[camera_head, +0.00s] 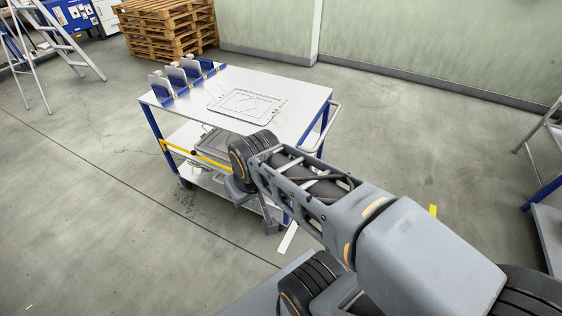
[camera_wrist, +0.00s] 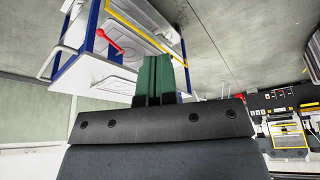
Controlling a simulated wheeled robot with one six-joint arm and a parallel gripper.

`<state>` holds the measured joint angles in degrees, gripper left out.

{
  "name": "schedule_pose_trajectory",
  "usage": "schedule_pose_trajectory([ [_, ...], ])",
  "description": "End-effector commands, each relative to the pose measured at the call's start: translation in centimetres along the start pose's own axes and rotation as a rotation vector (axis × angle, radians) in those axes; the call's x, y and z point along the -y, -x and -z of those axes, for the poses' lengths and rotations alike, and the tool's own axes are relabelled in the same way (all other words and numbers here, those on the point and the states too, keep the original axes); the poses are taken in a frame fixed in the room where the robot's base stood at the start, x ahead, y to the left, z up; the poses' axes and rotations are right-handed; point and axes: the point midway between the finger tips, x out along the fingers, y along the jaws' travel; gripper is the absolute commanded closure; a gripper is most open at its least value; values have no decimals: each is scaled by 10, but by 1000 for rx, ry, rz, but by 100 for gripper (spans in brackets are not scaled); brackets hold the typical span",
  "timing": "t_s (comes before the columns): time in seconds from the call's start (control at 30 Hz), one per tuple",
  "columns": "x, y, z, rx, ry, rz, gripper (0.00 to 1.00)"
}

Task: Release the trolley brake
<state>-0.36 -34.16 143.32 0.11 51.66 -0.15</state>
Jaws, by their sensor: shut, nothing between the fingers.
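The trolley (camera_head: 297,100) has a white top, blue legs and a lower shelf; in the wrist view (camera_wrist: 86,76) it appears inverted. A red lever (camera_wrist: 108,41) with a round knob shows by a blue leg in the wrist view. I take it for the brake lever. It does not show in the head view, where my arm covers part of the trolley's near side. My gripper (camera_wrist: 155,62) has green fingers, shut and empty. In the wrist view they are apart from the lever, to its right. In the head view the gripper is low by the trolley's near corner, mostly hidden.
A yellow bar (camera_head: 196,155) runs along the trolley's near left side. A push handle (camera_head: 325,128) is at its right end. Blue and grey holders (camera_head: 178,79) and a flat tray (camera_head: 246,105) are on top. Pallets (camera_head: 167,29) and a ladder (camera_head: 50,45) stand behind; floor at left is clear.

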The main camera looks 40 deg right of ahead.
Motion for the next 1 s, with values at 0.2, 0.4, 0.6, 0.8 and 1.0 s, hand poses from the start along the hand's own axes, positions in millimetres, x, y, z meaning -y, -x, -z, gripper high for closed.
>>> schedule_pose_trajectory([
  [0.2, 0, 0, 0, 0, 0, 0, 100],
  [0.4, -7, -17, 8, 3, -67, 8, 100],
  [0.6, -62, -88, 52, -6, -394, 53, 100],
  [0.8, -154, -165, 90, -57, -765, 108, 100],
  [1.0, -240, -218, 99, -117, -1024, 146, 100],
])
